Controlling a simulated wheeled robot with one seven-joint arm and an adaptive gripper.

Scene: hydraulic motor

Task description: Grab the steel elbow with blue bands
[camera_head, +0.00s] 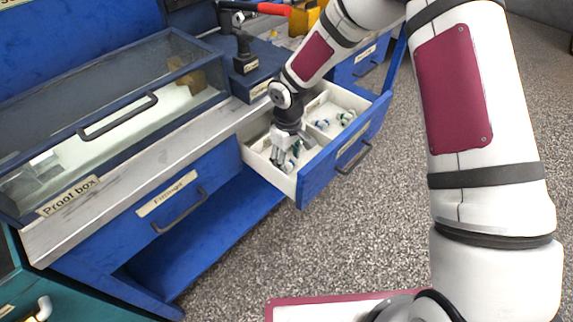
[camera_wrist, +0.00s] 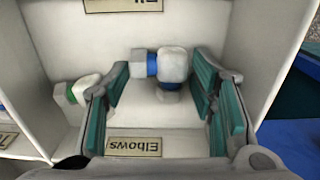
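The steel elbow with blue bands (camera_wrist: 173,66) lies in a white drawer compartment, seen in the wrist view. One blue band is on its left arm and one below its body. My gripper (camera_wrist: 160,88) is open, with a teal-padded finger on either side of the elbow; the right finger is close to it, and I cannot tell whether it touches. In the head view my gripper (camera_head: 283,153) reaches down into the open drawer (camera_head: 316,172) and partly hides the elbow (camera_head: 289,165).
An elbow with green bands (camera_wrist: 76,91) lies left of my left finger. An "Elbows" label (camera_wrist: 134,147) is on the compartment. Drawer walls stand close around my gripper. Several fittings (camera_head: 346,117) lie in another compartment. The glass-topped proof box (camera_head: 110,110) stands left.

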